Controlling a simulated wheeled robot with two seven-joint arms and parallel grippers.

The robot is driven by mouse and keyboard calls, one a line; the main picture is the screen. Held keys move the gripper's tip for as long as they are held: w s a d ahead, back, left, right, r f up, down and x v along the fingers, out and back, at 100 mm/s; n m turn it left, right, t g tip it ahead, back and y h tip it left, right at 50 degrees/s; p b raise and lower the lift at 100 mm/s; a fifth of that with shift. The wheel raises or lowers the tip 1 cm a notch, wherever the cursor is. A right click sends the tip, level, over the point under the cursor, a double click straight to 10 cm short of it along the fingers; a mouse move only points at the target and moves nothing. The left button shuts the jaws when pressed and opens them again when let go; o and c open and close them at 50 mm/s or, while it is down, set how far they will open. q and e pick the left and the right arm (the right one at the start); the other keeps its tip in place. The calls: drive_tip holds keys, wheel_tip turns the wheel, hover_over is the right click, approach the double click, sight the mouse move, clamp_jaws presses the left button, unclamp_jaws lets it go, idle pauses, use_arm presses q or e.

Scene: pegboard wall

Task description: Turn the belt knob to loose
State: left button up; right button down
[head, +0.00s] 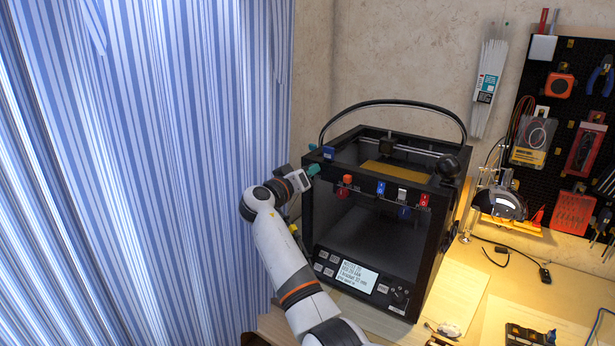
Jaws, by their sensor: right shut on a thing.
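A black box-shaped 3D printer (436,240) stands on the table. My right gripper (307,174) is at the upper left front corner of its frame, shut on a small teal knob (314,169). The fingers partly hide this knob, and its pointer or marks are too small to read. An orange-red knob (346,180) sits on the front top rail, to the right of the gripper and apart from it. I cannot tell from any label which one is the belt knob. My left gripper is not in view.
The top rail also carries blue, white and red switches (381,188). Below are a lit display (357,276) and a dial (398,296). A striped curtain (150,150) hangs close on the left. A lamp (500,203) and a tool pegboard (570,120) are at right.

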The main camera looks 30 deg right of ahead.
drive_tip(key=n+p, duration=0.8)
drive_tip(key=n, duration=0.8)
drive_tip(key=shift+w+n, duration=0.1)
drive_tip(key=shift+n, duration=0.2)
drive_tip(key=shift+f, duration=0.1)
idle(0.3)
drive_tip(key=c, duration=1.2)
unclamp_jaws()
drive_tip(key=shift+a, duration=0.15)
drive_tip(key=b+v, duration=0.4)
drive_tip(key=v, duration=0.8)
